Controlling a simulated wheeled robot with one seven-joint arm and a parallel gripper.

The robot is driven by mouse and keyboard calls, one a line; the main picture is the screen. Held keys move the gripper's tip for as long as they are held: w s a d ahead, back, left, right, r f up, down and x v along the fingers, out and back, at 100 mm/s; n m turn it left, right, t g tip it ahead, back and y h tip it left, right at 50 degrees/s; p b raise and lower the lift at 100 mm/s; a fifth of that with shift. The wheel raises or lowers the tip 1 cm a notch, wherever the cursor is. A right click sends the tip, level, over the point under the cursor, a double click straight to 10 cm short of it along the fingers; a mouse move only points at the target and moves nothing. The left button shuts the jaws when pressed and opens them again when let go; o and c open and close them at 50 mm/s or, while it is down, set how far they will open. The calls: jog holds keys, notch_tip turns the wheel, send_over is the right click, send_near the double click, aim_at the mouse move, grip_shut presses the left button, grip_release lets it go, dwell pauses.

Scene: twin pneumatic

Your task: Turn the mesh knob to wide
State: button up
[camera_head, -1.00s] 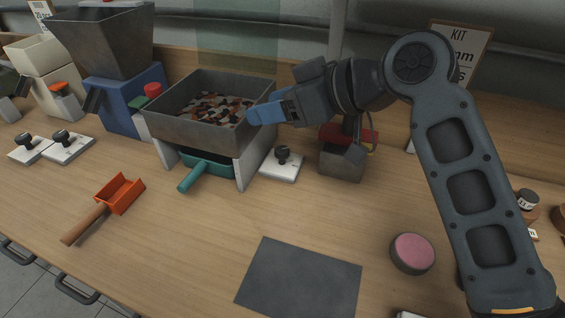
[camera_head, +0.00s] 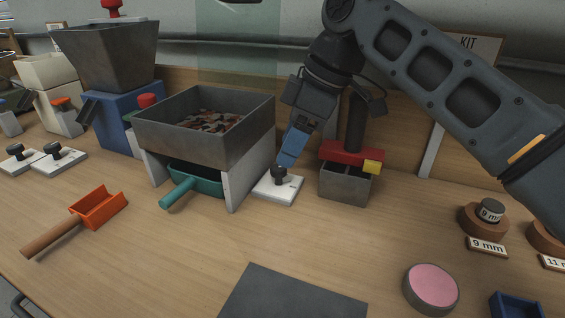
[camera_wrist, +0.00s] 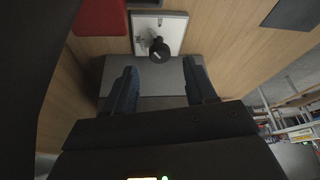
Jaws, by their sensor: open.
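The mesh knob (camera_head: 279,174) is a black knob on a small white plate (camera_head: 291,190) just right of the grey sieve box. My gripper (camera_head: 287,163) points down over it, with its blue fingertips at or just above the knob in the head view. In the wrist view my gripper (camera_wrist: 162,88) is open and empty, its two fingers apart. The knob (camera_wrist: 159,51) shows there beyond the fingertips, roughly between their lines, on its white plate (camera_wrist: 172,27). I cannot tell whether a finger touches it. The plate's markings are too small to read.
The sieve box (camera_head: 190,140) with brown pieces and a teal-handled drawer (camera_head: 195,182) stands close left. A red-topped grey press (camera_head: 345,180) stands close right. An orange scoop (camera_head: 98,208), a dark mat (camera_head: 290,295) and a pink disc (camera_head: 432,286) lie in front.

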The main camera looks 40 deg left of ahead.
aim_at(279, 167)
jog(key=shift+x, duration=2.2)
jog(key=c, duration=1)
jog(key=shift+r, duration=0.1)
jog(key=shift+c, duration=0.2)
jog(key=shift+p, duration=0.3)
jog(key=m+p, duration=0.1)
jog(key=p, duration=0.1)
jog(key=m+p, duration=0.1)
jog(key=p, duration=0.1)
jog(key=shift+s+r+m+t+y, duration=0.2)
jog(key=shift+m+t+y, duration=0.1)
jog(key=shift+m+t, duration=0.1)
jog(key=m+t+p, duration=0.1)
jog(key=m+p, duration=0.2)
jog(key=p, duration=0.1)
jog(key=shift+f, duration=0.1)
jog(key=shift+f+m+t+p, duration=0.1)
jog(key=shift+m+t+p, duration=0.3)
jog(key=shift+m+p, duration=0.35)
jog(key=shift+f, duration=0.1)
